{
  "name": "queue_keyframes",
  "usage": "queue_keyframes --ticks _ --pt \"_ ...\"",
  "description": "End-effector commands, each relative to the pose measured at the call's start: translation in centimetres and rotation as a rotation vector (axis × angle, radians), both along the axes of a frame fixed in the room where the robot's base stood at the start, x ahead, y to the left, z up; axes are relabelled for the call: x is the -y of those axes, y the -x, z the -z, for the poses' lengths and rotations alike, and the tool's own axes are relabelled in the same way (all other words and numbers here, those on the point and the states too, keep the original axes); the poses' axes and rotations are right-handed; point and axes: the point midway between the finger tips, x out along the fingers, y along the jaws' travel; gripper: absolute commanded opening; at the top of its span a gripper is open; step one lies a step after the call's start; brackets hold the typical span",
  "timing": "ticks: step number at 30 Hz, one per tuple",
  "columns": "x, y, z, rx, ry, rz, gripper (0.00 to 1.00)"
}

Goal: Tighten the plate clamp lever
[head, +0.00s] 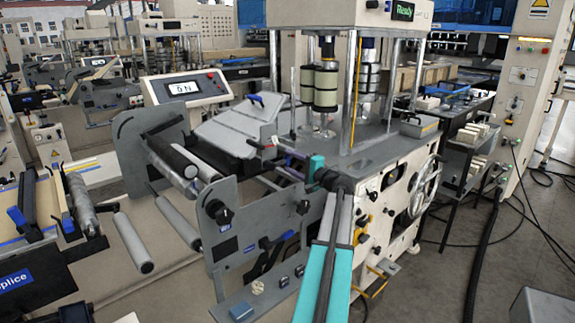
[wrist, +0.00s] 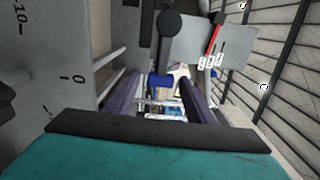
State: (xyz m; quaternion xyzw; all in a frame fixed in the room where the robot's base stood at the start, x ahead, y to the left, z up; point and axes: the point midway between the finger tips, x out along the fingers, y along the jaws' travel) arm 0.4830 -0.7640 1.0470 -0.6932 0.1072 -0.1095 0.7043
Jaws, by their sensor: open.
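My gripper (head: 288,160) has a teal body and purple fingers and reaches left over the machine's near side plate. In the wrist view its fingers (wrist: 158,85) are apart with nothing held between them. A blue piece (wrist: 160,80) shows beyond the gap; I cannot tell whether it is the clamp lever. A small grey plate (wrist: 238,45) carries a red lever or pointer (wrist: 215,35) beside white number labels. In the head view a blue handle (head: 256,99) lies on a sloped light-grey plate (head: 235,122) beyond the gripper. Which part is the plate clamp lever is unclear.
A black round knob (wrist: 170,25) stands close to the fingers in the wrist view. Grey rollers (head: 178,220) and the side plate (head: 240,220) lie left of my arm. A handwheel (head: 425,185) is at right. Floor with cables (head: 500,230) lies farther right.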

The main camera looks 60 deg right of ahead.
Motion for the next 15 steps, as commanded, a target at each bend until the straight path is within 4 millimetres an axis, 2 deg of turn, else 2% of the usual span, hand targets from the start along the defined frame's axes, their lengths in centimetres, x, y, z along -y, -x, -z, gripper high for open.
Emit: queue_keyframes --ticks 5,15 --pt "-0.6 1.5 0.1 0.000 0.000 0.002 0.50" --pt "-2.2 6.6 0.1 0.001 0.001 0.003 0.50"
